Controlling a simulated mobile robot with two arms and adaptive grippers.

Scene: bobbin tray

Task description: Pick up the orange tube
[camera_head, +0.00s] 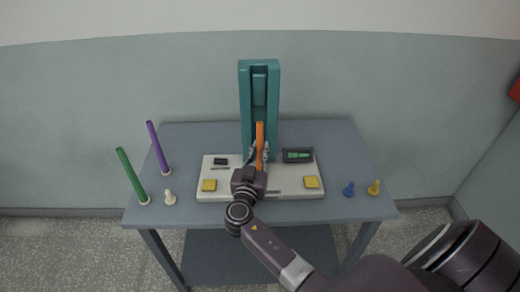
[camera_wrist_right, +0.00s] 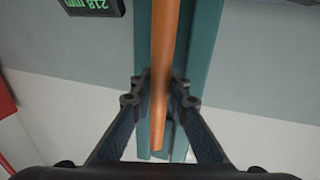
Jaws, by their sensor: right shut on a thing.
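The orange tube (camera_head: 260,138) stands upright in front of the teal column (camera_head: 245,105) on the white base plate. My right gripper (camera_head: 258,155) is shut on the orange tube. In the right wrist view the tube (camera_wrist_right: 167,50) passes between the fingers of the gripper (camera_wrist_right: 160,88), with the teal column (camera_wrist_right: 205,40) behind it. The gripper and arm hide the tube's lower end in the head view, so I cannot tell whether it touches the base. My left gripper is not in view.
The white base (camera_head: 285,187) carries yellow pads and a display (camera_head: 298,155). A green tube (camera_head: 131,174) and a purple tube (camera_head: 158,146) stand at left beside a cream peg (camera_head: 170,198). A blue peg (camera_head: 349,189) and yellow peg (camera_head: 374,188) stand at right on the grey table (camera_head: 340,150).

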